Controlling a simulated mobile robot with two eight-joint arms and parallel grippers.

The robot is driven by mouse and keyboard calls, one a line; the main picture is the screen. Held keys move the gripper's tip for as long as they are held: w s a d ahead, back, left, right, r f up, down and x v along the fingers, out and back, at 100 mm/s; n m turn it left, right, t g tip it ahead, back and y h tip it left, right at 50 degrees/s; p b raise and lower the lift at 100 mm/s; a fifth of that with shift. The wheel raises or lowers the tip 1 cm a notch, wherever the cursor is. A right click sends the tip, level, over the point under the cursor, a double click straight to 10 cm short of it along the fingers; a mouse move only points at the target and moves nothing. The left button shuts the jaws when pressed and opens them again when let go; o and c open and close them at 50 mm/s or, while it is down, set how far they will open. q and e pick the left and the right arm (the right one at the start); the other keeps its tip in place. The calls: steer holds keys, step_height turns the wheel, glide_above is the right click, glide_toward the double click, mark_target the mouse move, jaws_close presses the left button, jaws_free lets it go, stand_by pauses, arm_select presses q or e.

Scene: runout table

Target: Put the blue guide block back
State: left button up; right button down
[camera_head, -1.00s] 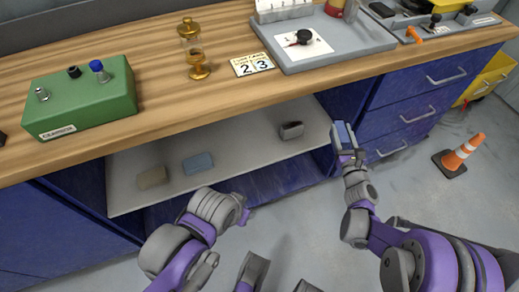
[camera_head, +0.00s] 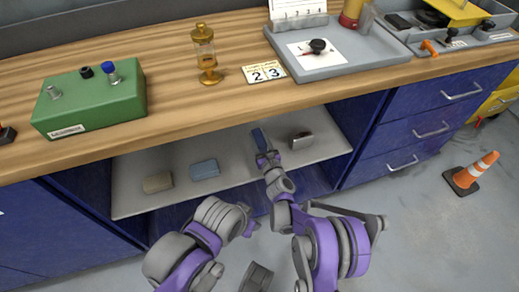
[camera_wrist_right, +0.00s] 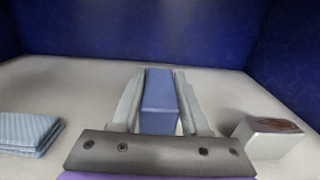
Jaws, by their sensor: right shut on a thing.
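The blue guide block (camera_head: 259,138) is in my right gripper (camera_head: 267,158), over the pale shelf (camera_head: 232,173) under the workbench. In the right wrist view the block (camera_wrist_right: 159,103) sits between the two fingers of the right gripper (camera_wrist_right: 158,110), which is shut on it. I cannot tell whether the block touches the shelf. My left gripper (camera_head: 250,228) is low in the head view, in front of the shelf; its fingers are too unclear to tell open from shut.
A folded blue cloth (camera_head: 205,169) and a tan block (camera_head: 158,182) lie on the shelf to the left. A metallic block (camera_head: 301,140) lies to the right, also in the wrist view (camera_wrist_right: 268,136). The benchtop (camera_head: 165,52) overhangs the shelf.

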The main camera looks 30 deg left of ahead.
steer(key=shift+f+b, duration=0.55)
steer(key=shift+f, duration=2)
steer(key=shift+f, duration=0.15)
steer(key=shift+c, duration=2)
jaws_free()
steer(key=shift+r, duration=0.2)
steer(key=p+v, duration=0.1)
steer(key=v, duration=1.1)
